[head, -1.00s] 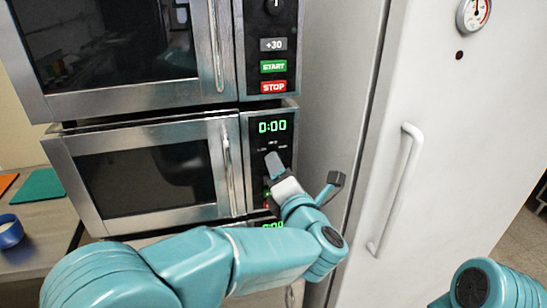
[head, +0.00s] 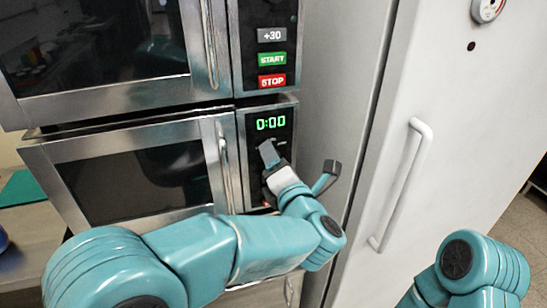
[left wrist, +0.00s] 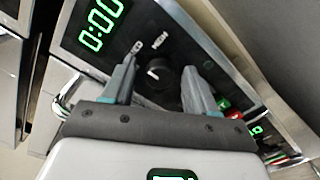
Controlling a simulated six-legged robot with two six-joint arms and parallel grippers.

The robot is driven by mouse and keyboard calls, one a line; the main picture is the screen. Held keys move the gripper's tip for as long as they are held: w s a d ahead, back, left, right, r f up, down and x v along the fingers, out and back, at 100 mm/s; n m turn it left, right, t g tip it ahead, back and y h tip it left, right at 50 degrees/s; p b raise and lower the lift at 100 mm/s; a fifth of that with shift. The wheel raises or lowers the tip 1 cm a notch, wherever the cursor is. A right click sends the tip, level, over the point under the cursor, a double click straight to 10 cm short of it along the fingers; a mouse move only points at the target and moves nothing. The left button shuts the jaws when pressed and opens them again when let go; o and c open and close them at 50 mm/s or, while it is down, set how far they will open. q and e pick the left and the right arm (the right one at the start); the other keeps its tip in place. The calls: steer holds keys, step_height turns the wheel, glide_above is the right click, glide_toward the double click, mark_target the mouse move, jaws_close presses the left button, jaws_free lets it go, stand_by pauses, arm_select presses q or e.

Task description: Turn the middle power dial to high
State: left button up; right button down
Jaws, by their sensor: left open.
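The middle microwave (head: 130,180) has a dark control panel with a green 0:00 display (head: 270,123). Its power dial (left wrist: 157,70) is a dark round knob with a pale pointer mark, and small pale labels sit around it. My left gripper (left wrist: 160,62) is open, with one finger on each side of the dial in the left wrist view. I cannot tell whether the fingers touch it. In the head view my left gripper (head: 270,155) is in front of the panel and hides the dial. My right gripper is out of view.
Another microwave (head: 110,105) is stacked above, with START (head: 272,60) and STOP (head: 272,82) buttons. A tall white door (head: 460,140) with a long handle (head: 402,185) stands close on the right. A counter with a green mat (head: 22,190) is at the left.

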arm_select(q)
steer(key=shift+s, duration=0.1)
steer(key=c, duration=1)
steer(key=shift+c, duration=0.2)
steer(key=shift+m, duration=0.4)
steer(key=shift+r+m, duration=0.15)
steer(key=shift+m, duration=5.35)
